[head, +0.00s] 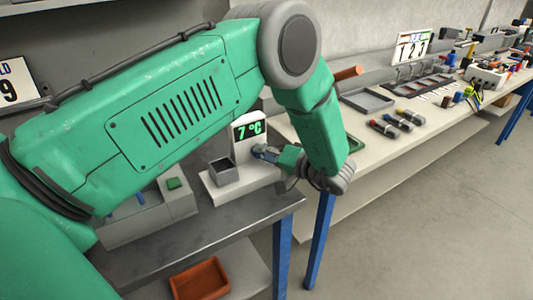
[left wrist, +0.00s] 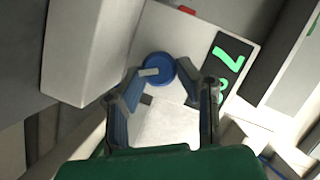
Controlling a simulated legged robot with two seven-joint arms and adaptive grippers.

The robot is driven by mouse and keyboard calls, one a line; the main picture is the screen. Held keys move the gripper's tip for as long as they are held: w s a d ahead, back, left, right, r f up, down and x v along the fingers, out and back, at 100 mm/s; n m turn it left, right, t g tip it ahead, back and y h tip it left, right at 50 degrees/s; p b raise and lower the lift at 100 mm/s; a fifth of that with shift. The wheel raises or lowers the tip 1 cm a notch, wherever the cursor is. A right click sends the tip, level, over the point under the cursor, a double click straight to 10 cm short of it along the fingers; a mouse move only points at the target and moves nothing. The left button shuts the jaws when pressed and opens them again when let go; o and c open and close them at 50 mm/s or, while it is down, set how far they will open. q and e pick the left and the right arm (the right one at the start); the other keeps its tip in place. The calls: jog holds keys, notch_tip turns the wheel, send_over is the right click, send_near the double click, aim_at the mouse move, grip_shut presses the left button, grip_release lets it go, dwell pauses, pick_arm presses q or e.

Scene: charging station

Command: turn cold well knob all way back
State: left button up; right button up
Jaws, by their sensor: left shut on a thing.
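The cold well is a white unit (head: 243,185) on the dark bench, with a small grey open-topped well (head: 223,171). Its upright panel has a display (head: 249,131) reading 7 °C in green; the display also shows sideways in the left wrist view (left wrist: 228,62). The knob (left wrist: 158,68) is a blue disc with a pale pointer bar, on the white panel beside the display. My left gripper (head: 267,153) reaches the panel below the display. In the left wrist view its fingers (left wrist: 163,72) close around the knob from both sides. My right gripper is out of view.
A grey box with a green button (head: 174,183) stands left of the unit. An orange bin (head: 200,280) is on the lower shelf. A long white bench (head: 410,140) with trays and tools runs to the right. My left arm covers much of the head view.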

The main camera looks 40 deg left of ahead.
pick_arm(q)
jog(key=shift+s+a+f, duration=0.1)
jog(key=shift+a+f, duration=0.15)
jog(key=shift+a, duration=0.7)
grip_shut()
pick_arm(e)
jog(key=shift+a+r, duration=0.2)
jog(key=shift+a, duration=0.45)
pick_arm(q)
jog(key=shift+d, duration=0.25)
